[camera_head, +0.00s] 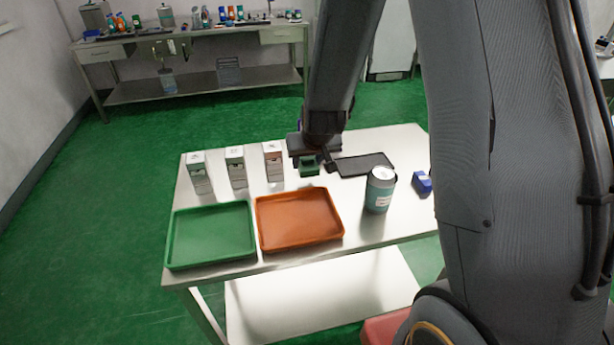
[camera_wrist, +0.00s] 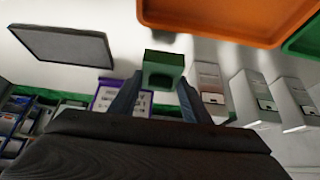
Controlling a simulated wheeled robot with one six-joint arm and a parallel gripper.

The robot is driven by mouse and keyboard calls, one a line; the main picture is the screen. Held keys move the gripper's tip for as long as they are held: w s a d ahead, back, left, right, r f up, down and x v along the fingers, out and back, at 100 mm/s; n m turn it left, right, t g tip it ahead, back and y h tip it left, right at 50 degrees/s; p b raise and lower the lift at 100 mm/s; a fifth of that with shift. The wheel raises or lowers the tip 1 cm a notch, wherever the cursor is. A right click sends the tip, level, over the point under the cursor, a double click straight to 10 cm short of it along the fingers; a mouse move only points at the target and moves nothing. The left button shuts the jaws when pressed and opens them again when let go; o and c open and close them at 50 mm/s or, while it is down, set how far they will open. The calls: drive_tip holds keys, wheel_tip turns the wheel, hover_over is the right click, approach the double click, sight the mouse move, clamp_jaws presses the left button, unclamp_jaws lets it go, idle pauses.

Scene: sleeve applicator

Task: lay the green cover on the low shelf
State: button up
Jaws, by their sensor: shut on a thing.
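The green cover (camera_head: 309,168) is a small green block-like piece, held at the end of my gripper (camera_head: 308,160) above the back middle of the white table. In the wrist view the cover (camera_wrist: 163,66) sits between the two fingertips of my gripper (camera_wrist: 158,88), which is shut on it. A dark opening shows in its lower face. The low shelf (camera_head: 310,298) is the pale board beneath the table top, bare where I see it; my arm hides its right end.
On the table (camera_head: 225,272) are a green tray (camera_head: 212,235), an orange tray (camera_head: 298,220), several small cartons (camera_head: 237,168), a dark flat plate (camera_head: 362,165), a teal-and-white can (camera_head: 380,190) and a blue object (camera_head: 423,182). A workbench (camera_head: 200,90) stands behind.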

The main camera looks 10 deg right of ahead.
sight(307, 183)
drive_tip(key=shift+f+p, duration=0.45)
drive_tip(key=shift+f, duration=1.9)
drive_tip(key=shift+f, duration=0.2)
drive_tip(key=o, duration=1)
drive_tip(key=shift+o, duration=0.2)
drive_tip(key=shift+r, duration=0.1)
